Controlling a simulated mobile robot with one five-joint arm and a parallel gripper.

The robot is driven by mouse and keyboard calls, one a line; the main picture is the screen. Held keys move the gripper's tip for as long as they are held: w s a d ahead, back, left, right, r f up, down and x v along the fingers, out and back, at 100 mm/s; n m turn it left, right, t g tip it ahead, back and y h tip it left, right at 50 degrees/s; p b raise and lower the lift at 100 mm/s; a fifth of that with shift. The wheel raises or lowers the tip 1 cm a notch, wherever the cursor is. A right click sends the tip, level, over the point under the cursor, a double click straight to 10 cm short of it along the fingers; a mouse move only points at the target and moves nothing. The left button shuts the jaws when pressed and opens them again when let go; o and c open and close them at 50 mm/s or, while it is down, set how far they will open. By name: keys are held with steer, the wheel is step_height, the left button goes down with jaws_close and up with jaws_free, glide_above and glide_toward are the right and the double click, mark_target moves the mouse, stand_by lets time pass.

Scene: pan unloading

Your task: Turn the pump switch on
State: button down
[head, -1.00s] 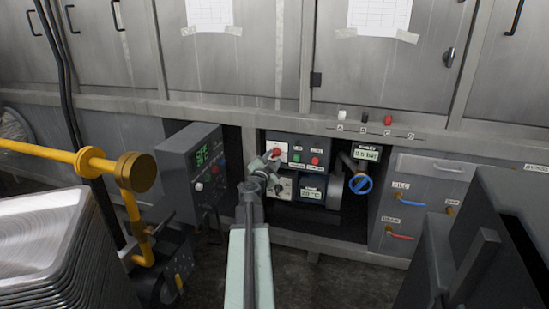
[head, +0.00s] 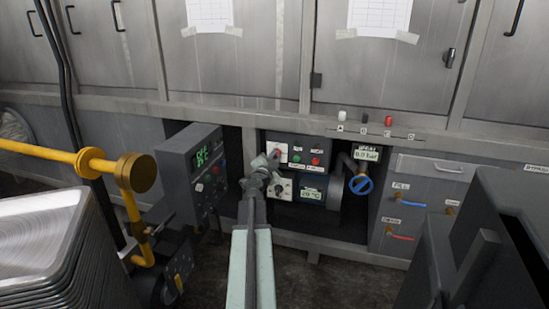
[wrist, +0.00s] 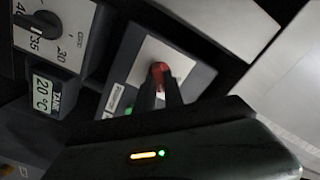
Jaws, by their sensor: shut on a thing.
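The pump switch is a red knob (wrist: 159,69) on a white plate (wrist: 167,55), seen in the wrist view. In the head view its white plate (head: 283,149) sits on the upper left of the dark control box, and my gripper hides most of the knob. My gripper (wrist: 160,82) has its two dark fingers shut on the red knob, one on each side. In the head view my gripper (head: 272,159) reaches the plate from below left. I cannot read the switch's position.
Green and red buttons (head: 315,161) sit right of the switch. A dial (head: 280,187) and a temperature display (head: 312,194) are below. A pressure display (head: 367,154) and blue valve wheel (head: 360,184) stand to the right. A grey display box (head: 195,170) stands left.

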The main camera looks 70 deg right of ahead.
steer(key=m, duration=0.4)
steer(key=shift+m, duration=0.4)
steer(key=shift+f+m, duration=0.1)
steer(key=shift+m, duration=1.6)
steer(key=c, duration=1.4)
jaws_free()
steer(key=shift+c, duration=0.2)
steer(key=a, duration=0.7)
steer(key=shift+s+a, duration=0.25)
steer(key=shift+a, duration=0.15)
